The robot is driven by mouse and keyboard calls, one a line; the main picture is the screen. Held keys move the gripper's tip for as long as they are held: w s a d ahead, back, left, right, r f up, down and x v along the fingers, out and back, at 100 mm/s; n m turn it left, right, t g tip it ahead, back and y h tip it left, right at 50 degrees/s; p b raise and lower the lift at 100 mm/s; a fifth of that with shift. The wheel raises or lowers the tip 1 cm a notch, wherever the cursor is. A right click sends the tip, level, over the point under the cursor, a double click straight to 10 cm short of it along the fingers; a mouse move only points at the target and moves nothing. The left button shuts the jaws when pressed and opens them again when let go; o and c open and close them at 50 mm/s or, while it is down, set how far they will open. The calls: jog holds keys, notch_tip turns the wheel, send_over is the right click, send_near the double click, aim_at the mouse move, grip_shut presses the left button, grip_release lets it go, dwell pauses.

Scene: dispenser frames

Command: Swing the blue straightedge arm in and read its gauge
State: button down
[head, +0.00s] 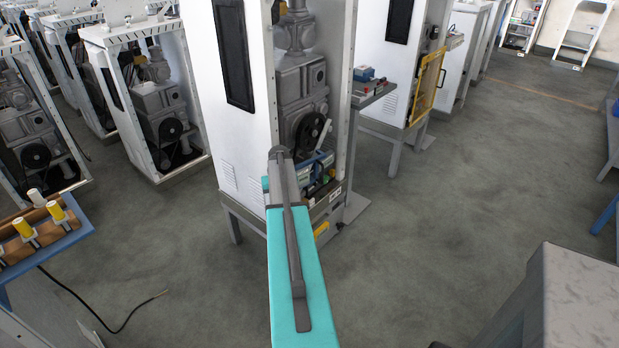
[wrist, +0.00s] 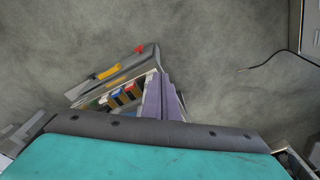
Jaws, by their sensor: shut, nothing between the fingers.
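My gripper (wrist: 166,98) shows in the wrist view as two pale purple fingers close together, shut and empty, pointing down beside a narrow tray. In the head view my teal arm reaches toward the open front of a white dispenser cabinet (head: 229,125), and the fingers are hidden behind it. I cannot pick out the blue straightedge arm or its gauge with certainty. A small blue part (head: 318,160) shows low in the cabinet opening, partly covered by my arm. Its shape is too small to tell.
Below the fingers, a tray (wrist: 150,73) holds several coloured pieces. Beside it is a grey ledge with a yellow-handled tool (wrist: 108,71) and a red knob (wrist: 139,49). A bench (head: 45,247) with yellow spools stands at left. Open floor (head: 450,210) lies at right.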

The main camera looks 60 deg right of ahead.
jog(key=a+f+n+g+y, duration=0.15)
jog(key=a+f, duration=0.45)
jog(key=a, duration=0.6)
jog(key=s+a+f+n, duration=0.15)
jog(key=a+f, duration=0.35)
jog(key=a, duration=0.7)
jog(key=a+f+n+g, duration=0.15)
jog(key=a+f, duration=0.45)
jog(key=a, duration=0.6)
jog(key=s+a+f+n+g, duration=0.2)
jog(key=s+a, duration=0.9)
jog(key=s+a+f+n+g, duration=0.1)
jog(key=s+a+f+n, duration=0.2)
jog(key=s+a, duration=0.8)
jog(key=shift+a+f+g+h, duration=0.35)
jog(key=shift+a+g+h, duration=0.1)
jog(key=shift+a, duration=0.1)
